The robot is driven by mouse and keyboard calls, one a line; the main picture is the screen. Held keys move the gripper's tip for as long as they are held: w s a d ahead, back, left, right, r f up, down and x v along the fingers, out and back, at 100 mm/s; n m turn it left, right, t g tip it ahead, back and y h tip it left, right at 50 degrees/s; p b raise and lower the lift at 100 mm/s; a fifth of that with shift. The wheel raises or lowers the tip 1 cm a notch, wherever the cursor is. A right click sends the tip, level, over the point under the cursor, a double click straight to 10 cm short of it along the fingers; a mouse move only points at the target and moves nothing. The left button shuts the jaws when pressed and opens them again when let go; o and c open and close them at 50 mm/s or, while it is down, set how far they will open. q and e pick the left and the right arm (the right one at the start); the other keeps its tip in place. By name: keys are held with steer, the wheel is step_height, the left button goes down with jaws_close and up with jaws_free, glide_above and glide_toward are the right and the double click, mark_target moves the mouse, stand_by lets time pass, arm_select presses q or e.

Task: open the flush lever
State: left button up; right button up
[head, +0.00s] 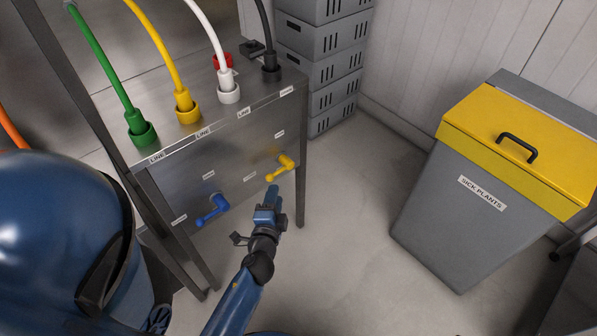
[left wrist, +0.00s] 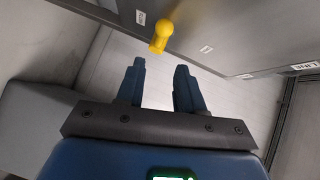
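A yellow lever (head: 280,168) and a blue lever (head: 212,210) stick out from the front of a metal cabinet (head: 245,150). Small labels sit near them, but I cannot read which one says flush. My left gripper (head: 272,195) is just below and in front of the yellow lever, apart from it. In the left wrist view its two fingers (left wrist: 159,82) are spread with nothing between them. The yellow lever's round end (left wrist: 160,38) shows beyond the fingertips there. My right gripper is not in view.
Green, yellow, white and black hoses (head: 185,100) plug into the cabinet top. Grey crates (head: 318,70) are stacked behind it. A grey bin with a yellow lid (head: 525,145), marked "SICK PLANTS", stands at the right. The floor (head: 350,220) between is clear.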

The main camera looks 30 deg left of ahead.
mark_target(277, 173)
arm_select(q)
steer(key=shift+y, duration=0.3)
steer(key=x, duration=0.7)
steer(key=p+x, duration=0.1)
steer(key=x, duration=0.2)
steer(key=shift+w+a+f, duration=0.2)
steer(key=shift+a+f, duration=0.1)
steer(key=shift+a, duration=0.2)
steer(key=shift+d, duration=0.1)
jaws_close()
